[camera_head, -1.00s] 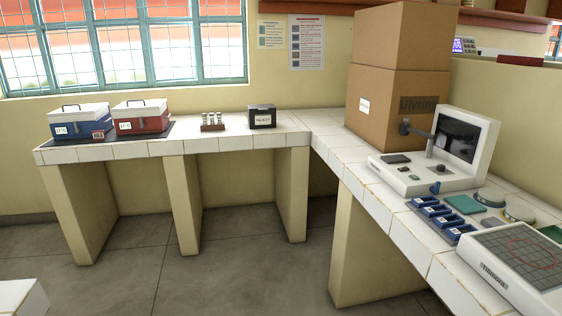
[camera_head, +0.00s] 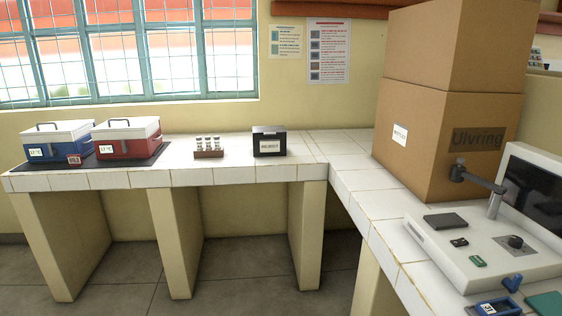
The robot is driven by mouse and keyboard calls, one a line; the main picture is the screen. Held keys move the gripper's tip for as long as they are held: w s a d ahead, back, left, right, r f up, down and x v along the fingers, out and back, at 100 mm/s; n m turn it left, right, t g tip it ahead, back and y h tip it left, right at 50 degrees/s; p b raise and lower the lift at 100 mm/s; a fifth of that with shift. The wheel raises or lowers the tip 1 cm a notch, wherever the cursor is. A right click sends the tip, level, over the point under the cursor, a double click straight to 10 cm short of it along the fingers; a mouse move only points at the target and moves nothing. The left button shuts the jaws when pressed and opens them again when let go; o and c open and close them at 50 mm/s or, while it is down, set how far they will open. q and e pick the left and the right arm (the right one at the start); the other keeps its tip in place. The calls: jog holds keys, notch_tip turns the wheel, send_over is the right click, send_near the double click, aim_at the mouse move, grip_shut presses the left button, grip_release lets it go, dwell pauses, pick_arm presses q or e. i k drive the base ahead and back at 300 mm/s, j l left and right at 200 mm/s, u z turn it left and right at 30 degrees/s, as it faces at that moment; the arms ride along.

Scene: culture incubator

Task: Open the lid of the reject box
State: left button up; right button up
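A small black box (camera_head: 269,143) with a white label stands on the white tiled counter, right of the middle of its far stretch. The label appears to read "REJECT", but the print is small. Its dark lid looks shut. Neither of my grippers shows in the head view.
A blue cooler (camera_head: 57,142) and a red cooler (camera_head: 127,140), both white-lidded, stand on a dark mat at the left. A small rack of vials (camera_head: 208,148) is left of the black box. Cardboard boxes (camera_head: 440,140) and a white instrument (camera_head: 470,250) occupy the right counter (camera_head: 350,180).

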aim_at(269, 130)
jog(key=i+l+u, duration=0.25)
jog(key=i+l, duration=0.2)
jog(key=i+j, duration=0.65)
jog(key=i, duration=0.15)
jog(key=i+j+z, duration=0.1)
jog(key=i+j, duration=0.55)
jog(key=i, duration=0.15)
